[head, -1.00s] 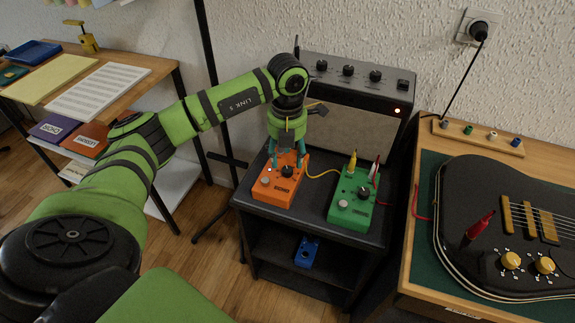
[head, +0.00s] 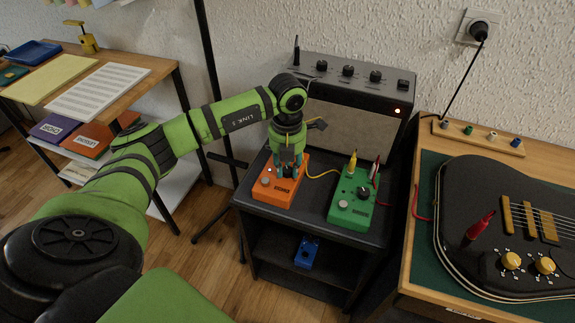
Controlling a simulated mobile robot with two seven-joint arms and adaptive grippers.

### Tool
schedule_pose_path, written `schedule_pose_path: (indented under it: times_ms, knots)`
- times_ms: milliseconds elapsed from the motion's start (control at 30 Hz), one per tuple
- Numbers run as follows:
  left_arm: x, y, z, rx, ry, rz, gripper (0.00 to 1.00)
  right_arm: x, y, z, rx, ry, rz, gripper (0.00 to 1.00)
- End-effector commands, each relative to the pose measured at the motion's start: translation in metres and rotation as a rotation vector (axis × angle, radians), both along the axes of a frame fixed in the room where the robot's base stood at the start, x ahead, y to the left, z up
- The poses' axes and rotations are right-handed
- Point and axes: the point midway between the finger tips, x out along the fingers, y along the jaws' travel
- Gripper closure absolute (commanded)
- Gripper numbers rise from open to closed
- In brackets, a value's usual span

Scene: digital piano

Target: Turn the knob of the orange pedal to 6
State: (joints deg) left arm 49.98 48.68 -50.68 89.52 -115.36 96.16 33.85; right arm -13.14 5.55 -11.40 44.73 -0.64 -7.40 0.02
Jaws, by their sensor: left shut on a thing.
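The orange pedal (head: 275,193) stands on the black stand, left of a green pedal. My left gripper (head: 288,170) points down over the orange pedal's upper part, with its teal fingertips at the knob. It is shut on the knob, which is mostly hidden between the fingers. The knob's pointer and its scale cannot be read from here. My right gripper is out of view.
The green pedal (head: 350,212) stands close on the right, with yellow and red plugs upright in it. An amplifier (head: 352,90) stands behind. A blue pedal (head: 307,252) lies on the lower shelf. A black guitar (head: 510,205) lies on the bench at right.

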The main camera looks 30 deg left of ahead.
Motion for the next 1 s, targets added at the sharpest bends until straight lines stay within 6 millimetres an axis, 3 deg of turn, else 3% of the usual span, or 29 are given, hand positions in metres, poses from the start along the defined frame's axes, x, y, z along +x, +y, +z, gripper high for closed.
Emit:
schedule_pose_path:
  times_ms: [467, 767, 1000]
  knots:
    - [0.0, 0.0, -0.002, 0.001, 0.001, -0.219, 1.0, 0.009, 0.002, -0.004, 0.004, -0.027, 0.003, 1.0]
    - [0.0, 0.001, -0.002, 0.001, 0.0, -0.488, 1.0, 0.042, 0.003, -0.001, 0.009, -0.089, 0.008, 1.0]
    - [0.0, 0.0, -0.002, 0.001, 0.001, -0.677, 1.0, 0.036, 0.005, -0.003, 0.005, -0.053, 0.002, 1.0]
